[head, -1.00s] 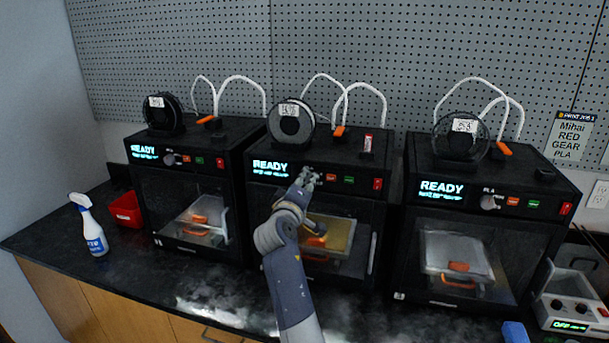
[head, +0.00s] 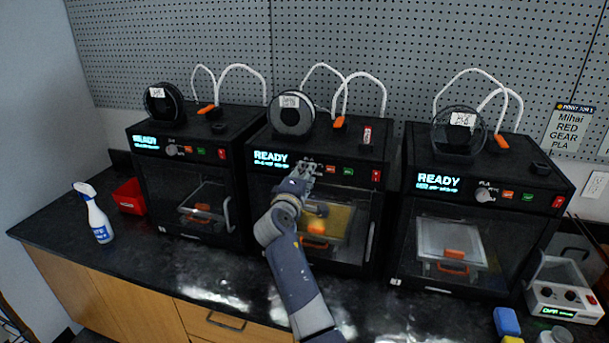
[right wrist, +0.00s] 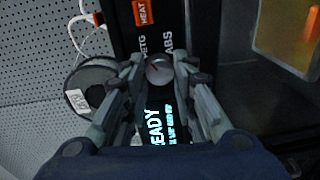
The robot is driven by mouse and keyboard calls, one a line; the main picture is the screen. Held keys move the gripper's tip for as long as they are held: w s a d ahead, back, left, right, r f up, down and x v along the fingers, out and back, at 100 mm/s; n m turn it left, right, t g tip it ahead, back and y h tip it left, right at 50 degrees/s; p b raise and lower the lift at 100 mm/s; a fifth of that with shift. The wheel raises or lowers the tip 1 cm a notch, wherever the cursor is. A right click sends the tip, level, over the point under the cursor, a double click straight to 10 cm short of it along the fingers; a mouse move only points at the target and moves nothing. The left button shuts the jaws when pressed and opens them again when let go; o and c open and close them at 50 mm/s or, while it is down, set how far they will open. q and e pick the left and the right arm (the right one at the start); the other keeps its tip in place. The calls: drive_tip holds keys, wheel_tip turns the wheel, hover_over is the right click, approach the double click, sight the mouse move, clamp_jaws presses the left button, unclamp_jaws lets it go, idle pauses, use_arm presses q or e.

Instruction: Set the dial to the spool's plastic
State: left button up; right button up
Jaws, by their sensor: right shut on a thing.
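The middle printer (head: 275,222) has a lit panel reading READY. In the head view the gripper hides the dial. A dark spool (head: 291,118) with a white label stands on top of this printer; the label is too small to read. My left gripper is out of view.
Similar printers stand at left (head: 190,200) and right (head: 470,235), both reading READY. A spray bottle (head: 95,215) and red bin (head: 130,196) stand at far left. A control box (head: 562,295) sits at right. A job card (head: 570,130) reads Mihai RED GEAR PLA.

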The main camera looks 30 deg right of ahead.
drive_tip(key=shift+r, duration=0.1)
drive_tip(key=o, duration=1)
drive_tip(key=shift+d, duration=0.1)
drive_tip(key=shift+c, duration=0.2)
drive_tip(key=shift+o, duration=0.7)
drive_tip(key=v, duration=0.7)
drive_tip(key=shift+s, duration=0.15)
